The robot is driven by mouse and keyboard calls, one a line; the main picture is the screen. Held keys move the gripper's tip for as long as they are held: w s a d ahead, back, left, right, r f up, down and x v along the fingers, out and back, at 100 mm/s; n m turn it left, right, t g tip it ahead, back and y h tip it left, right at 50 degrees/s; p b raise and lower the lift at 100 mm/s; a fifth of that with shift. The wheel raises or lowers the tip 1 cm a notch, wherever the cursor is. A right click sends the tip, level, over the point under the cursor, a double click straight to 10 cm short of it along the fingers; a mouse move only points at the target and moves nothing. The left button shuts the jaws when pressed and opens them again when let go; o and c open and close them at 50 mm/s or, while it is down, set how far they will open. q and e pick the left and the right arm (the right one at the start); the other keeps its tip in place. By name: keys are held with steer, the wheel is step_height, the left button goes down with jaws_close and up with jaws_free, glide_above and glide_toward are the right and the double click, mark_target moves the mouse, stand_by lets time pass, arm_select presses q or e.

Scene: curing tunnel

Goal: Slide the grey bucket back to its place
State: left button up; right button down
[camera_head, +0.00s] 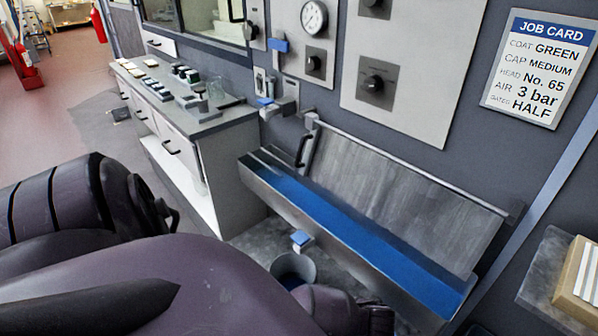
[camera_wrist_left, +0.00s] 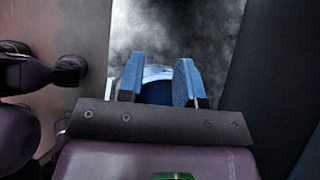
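The grey bucket (camera_head: 308,268) stands on the floor in front of the metal trough, partly hidden by my arm, with dark blue inside. In the left wrist view, a pale curved rim (camera_wrist_left: 157,72) with blue below it, which looks like the bucket's, shows between the two blue fingers of my left gripper (camera_wrist_left: 158,80). The fingers are spread apart. I cannot tell whether they touch the bucket. In the head view my left fingers are not clearly visible behind my arm. My right gripper is not seen in either view.
A small blue and white block (camera_head: 301,239) shows just beyond the bucket. The long trough (camera_head: 350,238), blue inside, runs along the wall behind. A counter with drawers (camera_head: 200,135) stands to the left. A shelf (camera_head: 540,285) with a pale stack is at right.

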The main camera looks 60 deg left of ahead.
arm_select(q)
steer(key=s+d+n+t+h, duration=0.5)
steer(key=s+d+n+h, duration=0.2)
steer(key=s+d, duration=0.1)
steer(key=s+a+r+n+t, duration=0.4)
steer(key=r+n, duration=0.4)
steer(key=r, duration=0.2)
steer(key=shift+s+a+t, duration=0.15)
steer(key=shift+a+t, duration=0.45)
steer(key=shift+t, duration=0.5)
steer(key=shift+d, duration=0.1)
